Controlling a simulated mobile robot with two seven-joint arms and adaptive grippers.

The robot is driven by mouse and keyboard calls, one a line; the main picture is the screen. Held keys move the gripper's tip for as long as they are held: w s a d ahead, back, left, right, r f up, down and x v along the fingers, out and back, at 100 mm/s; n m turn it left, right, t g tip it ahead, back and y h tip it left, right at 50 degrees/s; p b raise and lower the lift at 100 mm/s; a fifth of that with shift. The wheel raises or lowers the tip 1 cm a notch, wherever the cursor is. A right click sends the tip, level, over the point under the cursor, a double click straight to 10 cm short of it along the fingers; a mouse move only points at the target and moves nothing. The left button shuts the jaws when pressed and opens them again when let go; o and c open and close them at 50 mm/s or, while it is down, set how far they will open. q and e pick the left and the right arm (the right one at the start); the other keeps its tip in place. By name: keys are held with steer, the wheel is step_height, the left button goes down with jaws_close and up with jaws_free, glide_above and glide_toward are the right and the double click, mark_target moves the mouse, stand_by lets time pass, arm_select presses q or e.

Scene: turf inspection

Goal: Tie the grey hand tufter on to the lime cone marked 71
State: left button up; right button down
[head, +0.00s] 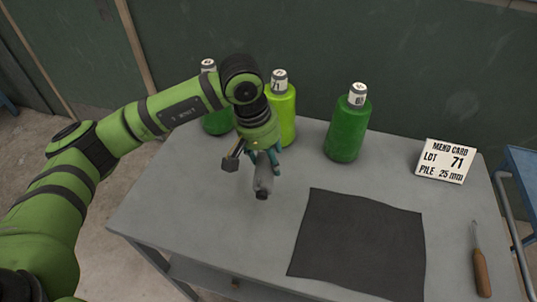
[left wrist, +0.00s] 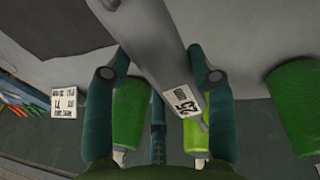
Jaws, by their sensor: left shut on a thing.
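The grey hand tufter (head: 262,187) is in my left gripper (head: 264,158), above the grey table. In the left wrist view the tufter (left wrist: 150,40) runs between the two fingers, and a white tag on it (left wrist: 182,99) reads 25. The lime cone (head: 287,118) stands upright at the back of the table, just behind my left gripper and partly hidden by it. Its top label seems to start with 7, but is too small to read surely. The lime cone (left wrist: 194,136) also shows beyond the tufter in the left wrist view. My right gripper is out of view.
A dark green cone (head: 347,130) stands right of the lime one; another (head: 216,123) stands left, partly behind my arm. A card (head: 445,161) reads lot 71, pile 25 mm. A dark mat (head: 358,243) and a wooden-handled tool (head: 481,270) lie in front.

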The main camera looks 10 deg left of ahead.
mark_target(261, 175)
arm_select(q)
steer(key=shift+w+d+b, duration=0.1)
steer(key=shift+w+b, duration=0.6)
steer(key=shift+w, duration=0.65)
steer(key=shift+w+b, duration=0.15)
steer(key=shift+b, duration=0.3)
stand_by(1.7)
stand_by(0.8)
steer(key=shift+s, duration=0.5)
steer(key=shift+s+b, duration=1.25)
steer(key=shift+s, duration=2.25)
steer(key=shift+a, duration=0.25)
